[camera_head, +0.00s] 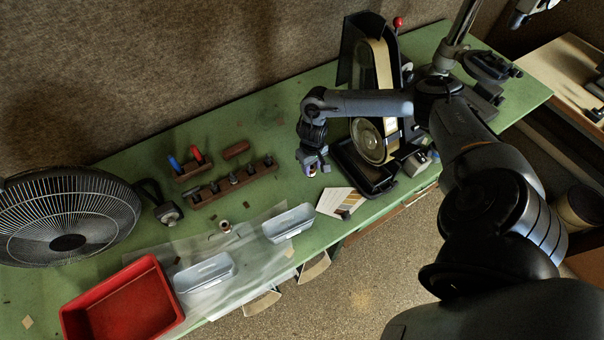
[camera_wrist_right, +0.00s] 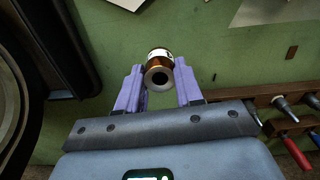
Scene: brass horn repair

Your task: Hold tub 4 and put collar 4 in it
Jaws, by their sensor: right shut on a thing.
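My right gripper (camera_head: 312,168) hangs over the green bench, left of the belt machine. In the right wrist view, its purple fingers (camera_wrist_right: 159,84) are shut on a brass collar (camera_wrist_right: 159,57) with a pale label band; its number is not readable. Two pale grey-blue tubs lie on a clear sheet along the bench's front edge: a right tub (camera_head: 288,224) and a left tub (camera_head: 205,273). Both look empty, and I cannot tell which is tub 4. The held collar is well away from both tubs. A small metal ring-like part (camera_head: 225,226) stands on the sheet between them.
A red bin (camera_head: 125,305) stands at the front left, with a black fan (camera_head: 68,215) behind it. A wooden tool rack (camera_head: 235,183) is at the back. The belt machine (camera_head: 375,85) stands right of the gripper. Papers (camera_head: 340,201) lie near the right tub.

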